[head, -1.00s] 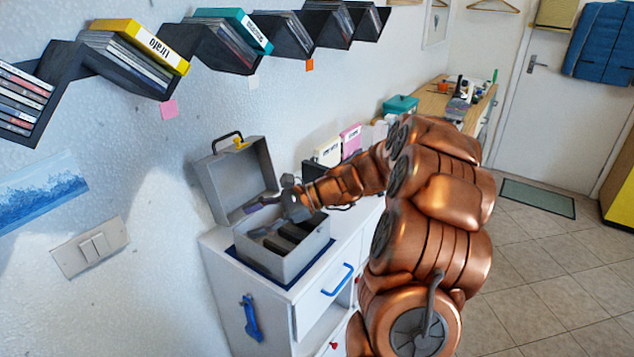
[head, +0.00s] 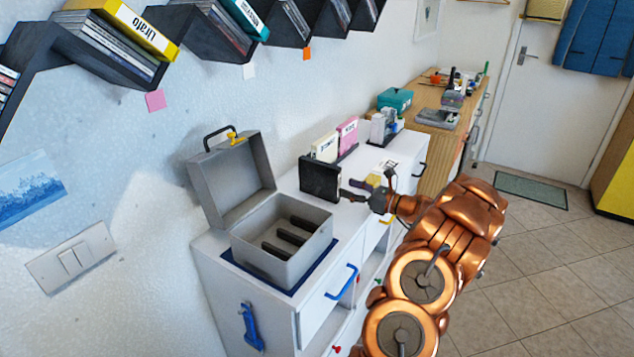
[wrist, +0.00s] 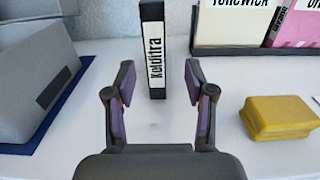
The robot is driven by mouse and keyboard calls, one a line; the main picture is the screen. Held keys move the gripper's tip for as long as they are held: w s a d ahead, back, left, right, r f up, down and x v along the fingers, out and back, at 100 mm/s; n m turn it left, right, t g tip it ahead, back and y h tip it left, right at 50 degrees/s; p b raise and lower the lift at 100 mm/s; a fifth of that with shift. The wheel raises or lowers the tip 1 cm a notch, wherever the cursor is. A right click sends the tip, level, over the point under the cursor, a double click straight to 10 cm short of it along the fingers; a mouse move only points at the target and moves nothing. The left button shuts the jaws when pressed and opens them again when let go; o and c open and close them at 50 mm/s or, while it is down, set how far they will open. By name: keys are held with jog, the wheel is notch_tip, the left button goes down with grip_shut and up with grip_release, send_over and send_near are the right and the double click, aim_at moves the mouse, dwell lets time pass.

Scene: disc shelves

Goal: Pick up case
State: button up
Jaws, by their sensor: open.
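A black case (head: 320,180) stands upright on the white cabinet top, right of the open grey metal box. In the wrist view the case (wrist: 153,50) shows its narrow spine with a white label reading "Kelditra". My gripper (head: 352,190) is just right of the case in the head view. In the wrist view my gripper (wrist: 160,80) is open and empty, its purple-padded fingers to either side of the spine in the picture. The fingertips appear short of the case. Whether they touch it cannot be told.
The open grey box (head: 282,240) with dark slots sits on a blue mat at left. A yellow block (wrist: 278,117) lies right of my gripper. Cream (head: 325,147) and pink (head: 347,135) cases stand in a dark holder behind. Shelves of discs hang above.

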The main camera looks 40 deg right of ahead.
aim_at(330, 181)
jog(key=shift+r+p+x, duration=0.15)
jog(key=shift+p+x, duration=0.3)
jog(key=shift+x, duration=1.3)
jog(key=shift+r+p+x, duration=0.1)
jog(key=shift+p+x, duration=0.3)
jog(key=shift+x, duration=1.3)
jog(key=shift+a, duration=0.2)
grip_shut()
